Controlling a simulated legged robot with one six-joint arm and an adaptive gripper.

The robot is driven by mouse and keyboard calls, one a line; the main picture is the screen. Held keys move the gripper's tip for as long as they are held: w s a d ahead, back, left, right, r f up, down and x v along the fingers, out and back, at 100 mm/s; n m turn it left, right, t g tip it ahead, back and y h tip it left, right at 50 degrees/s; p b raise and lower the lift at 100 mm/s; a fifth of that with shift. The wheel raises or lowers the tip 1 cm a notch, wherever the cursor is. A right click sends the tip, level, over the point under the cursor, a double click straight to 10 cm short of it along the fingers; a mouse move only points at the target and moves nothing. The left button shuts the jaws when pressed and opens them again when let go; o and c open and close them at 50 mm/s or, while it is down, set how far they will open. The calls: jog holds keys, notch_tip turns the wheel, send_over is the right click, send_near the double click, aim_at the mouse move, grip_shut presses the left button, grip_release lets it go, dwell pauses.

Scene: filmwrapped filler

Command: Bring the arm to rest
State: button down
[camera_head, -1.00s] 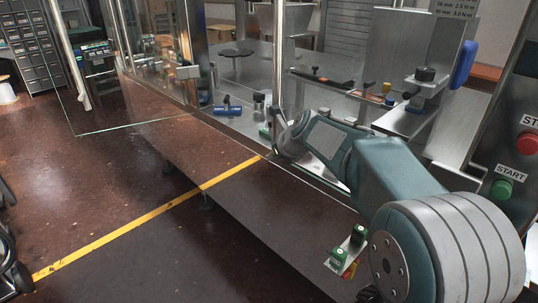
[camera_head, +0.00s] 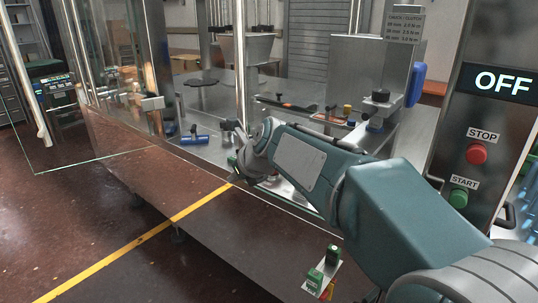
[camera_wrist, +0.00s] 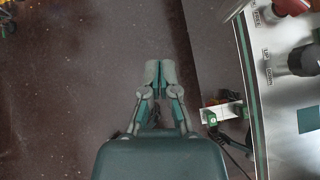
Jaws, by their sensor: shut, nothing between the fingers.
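My gripper (camera_wrist: 160,74) is shut and empty in the wrist view, its two fingers together above the bare dark floor (camera_wrist: 75,85). In the head view my teal and grey arm reaches from the lower right toward the middle. Its far end is by the front edge of the machine's steel deck. I cannot make out the fingers clearly there.
The filling machine's steel deck (camera_head: 215,105) holds a blue-handled part (camera_head: 195,140). A glass door stands open at left. A control panel with a red STOP button (camera_head: 477,153), green START button (camera_head: 458,198) and OFF display (camera_head: 502,82) stands right. Green switches (camera_head: 322,270) sit low in front.

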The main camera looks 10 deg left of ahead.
jog(key=s+d+n+h, duration=0.1)
jog(key=s+d+n, duration=0.25)
jog(key=d, duration=0.35)
jog(key=s+d+n+t+h, duration=0.1)
jog(key=s+d+n, duration=0.2)
jog(key=d+n, duration=0.3)
jog(key=s+d+n+h, duration=0.1)
jog(key=s+d+n, duration=0.25)
jog(key=d, duration=0.55)
jog(key=s+d+f+n+h, duration=0.2)
jog(key=s+d+f+n, duration=0.2)
jog(key=s+d+n, duration=0.2)
jog(key=s+d+f+n+h, duration=0.2)
jog(key=s+d+n, duration=0.4)
jog(key=s, duration=0.4)
jog(key=shift+d+f+g, duration=0.3)
jog(key=shift+d+f, duration=0.55)
